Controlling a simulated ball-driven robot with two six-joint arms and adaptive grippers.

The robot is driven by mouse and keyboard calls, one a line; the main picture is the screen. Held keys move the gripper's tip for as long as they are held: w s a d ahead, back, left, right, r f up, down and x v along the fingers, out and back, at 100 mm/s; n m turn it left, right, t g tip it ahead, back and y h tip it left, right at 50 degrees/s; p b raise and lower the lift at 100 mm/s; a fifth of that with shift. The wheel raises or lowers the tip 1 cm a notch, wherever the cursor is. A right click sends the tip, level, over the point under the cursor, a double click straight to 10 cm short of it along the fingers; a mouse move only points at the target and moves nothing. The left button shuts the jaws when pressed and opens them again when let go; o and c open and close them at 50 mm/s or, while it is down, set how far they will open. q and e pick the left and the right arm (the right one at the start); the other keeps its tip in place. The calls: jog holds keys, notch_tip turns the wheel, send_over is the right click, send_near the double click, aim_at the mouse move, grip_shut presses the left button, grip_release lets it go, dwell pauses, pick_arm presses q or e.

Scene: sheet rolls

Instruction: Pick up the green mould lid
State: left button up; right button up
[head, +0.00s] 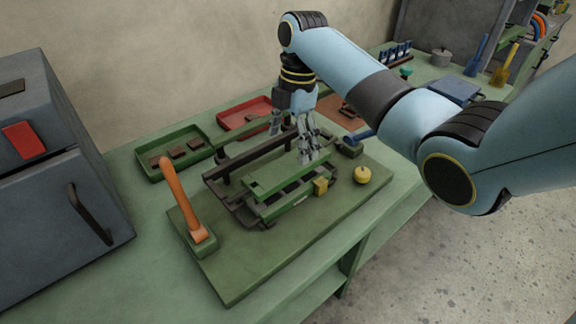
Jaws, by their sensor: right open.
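The green mould lid (280,178) is a flat green piece in the middle of the bench. It appears to lie on a dark, slatted frame (225,163) that stands on a green base board (240,268). My right gripper (306,158) points down at the lid's far right end, with its fingers open. The fingertips are at or just above the lid; I cannot tell whether they touch it. The gripper hides part of the frame behind it. My left gripper is not in view.
An orange handle (172,195) rises at the board's left corner. A green tray (172,137) and a red tray (240,115) lie behind. A grey cabinet (55,190) stands left.

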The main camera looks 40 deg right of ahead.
aim_at(288, 164)
jog(key=f, duration=0.5)
jog(key=shift+s+a+f+p, duration=0.1)
jog(key=shift+a+f+p, duration=0.15)
jog(key=shift+f+p, duration=0.15)
jog(key=c, duration=1.7)
jog(key=shift+r, duration=0.1)
jog(key=shift+c, duration=0.6)
jog(key=shift+r, duration=0.1)
